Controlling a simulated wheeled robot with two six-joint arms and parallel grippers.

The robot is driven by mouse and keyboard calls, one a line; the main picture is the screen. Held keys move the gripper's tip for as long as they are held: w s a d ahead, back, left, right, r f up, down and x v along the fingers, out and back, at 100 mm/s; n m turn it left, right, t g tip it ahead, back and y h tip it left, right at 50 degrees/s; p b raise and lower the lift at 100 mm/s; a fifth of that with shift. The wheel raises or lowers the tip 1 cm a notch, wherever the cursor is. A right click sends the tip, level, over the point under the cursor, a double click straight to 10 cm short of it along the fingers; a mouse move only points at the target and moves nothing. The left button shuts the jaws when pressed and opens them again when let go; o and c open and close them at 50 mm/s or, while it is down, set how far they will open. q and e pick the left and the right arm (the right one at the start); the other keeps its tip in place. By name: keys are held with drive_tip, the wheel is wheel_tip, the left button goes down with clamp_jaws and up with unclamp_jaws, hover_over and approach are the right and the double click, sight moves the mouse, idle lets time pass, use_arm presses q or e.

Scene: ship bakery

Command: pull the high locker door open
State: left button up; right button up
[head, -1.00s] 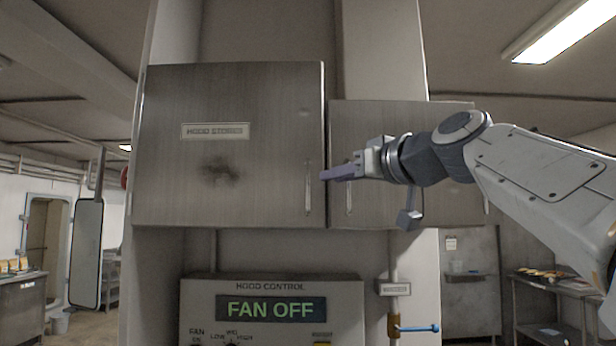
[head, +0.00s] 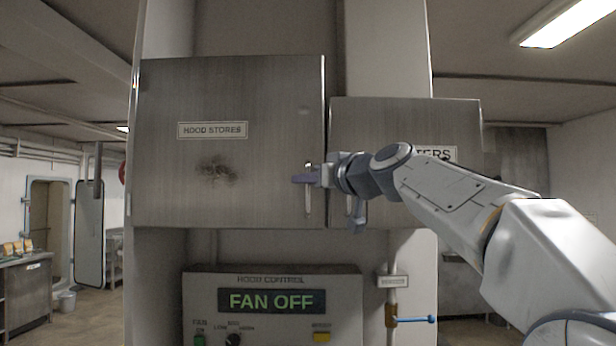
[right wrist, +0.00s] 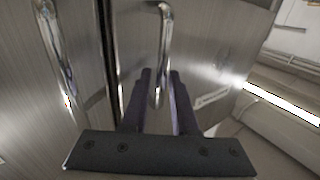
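The high locker door (head: 255,95) is brushed metal with a "HOOD STORES" label and looks shut in the head view. Its upright bar handle (head: 308,205) is near its right edge. My right gripper (head: 298,179) is at this handle, coming from the right. In the right wrist view the handle (right wrist: 164,35) stands between the two purple fingers of my right gripper (right wrist: 161,76), one finger on each side. The fingers look apart, with no clear contact on the bar. My left gripper is not in view.
A second metal locker (head: 375,120) adjoins on the right, partly hidden by my right arm; its handle (right wrist: 55,45) shows in the wrist view. Below is the hood control panel (head: 270,282) reading "FAN OFF". A blue-handled valve (head: 415,320) is at lower right.

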drive_tip(key=shift+c, duration=0.4)
clamp_jaws()
idle(0.9)
